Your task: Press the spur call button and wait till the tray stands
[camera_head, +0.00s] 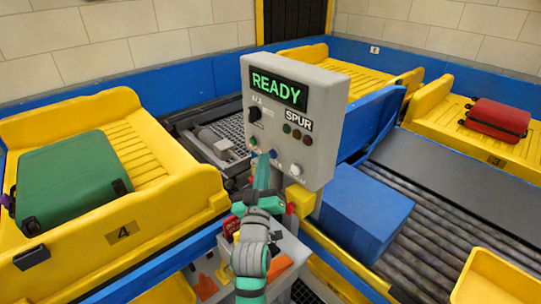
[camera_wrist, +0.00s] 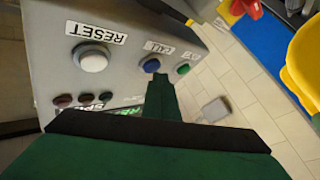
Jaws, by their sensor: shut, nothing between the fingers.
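The grey control box (camera_head: 325,140) stands in the middle of the head view, with a READY display (camera_head: 279,89) lit green and a SPUR label (camera_head: 299,120). The blue call button (camera_wrist: 152,65) is on its lower face, between a white RESET button (camera_wrist: 92,60) and a green button (camera_wrist: 183,69). My gripper (camera_wrist: 156,80) is shut and empty, its tips right at the blue button; I cannot tell if they touch it. Yellow tray number 4 (camera_head: 122,233) holds a green suitcase (camera_head: 70,180) at left. Yellow tray number 3 (camera_head: 455,124) holds a red suitcase (camera_head: 497,120) at right.
Another yellow tray (camera_head: 375,72) is behind the box. A blue block (camera_head: 365,205) stands right of the box, beside a roller conveyor (camera_head: 450,205). A bin of tools (camera_head: 290,245) lies below my arm. Blue walls (camera_head: 130,90) edge the lanes.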

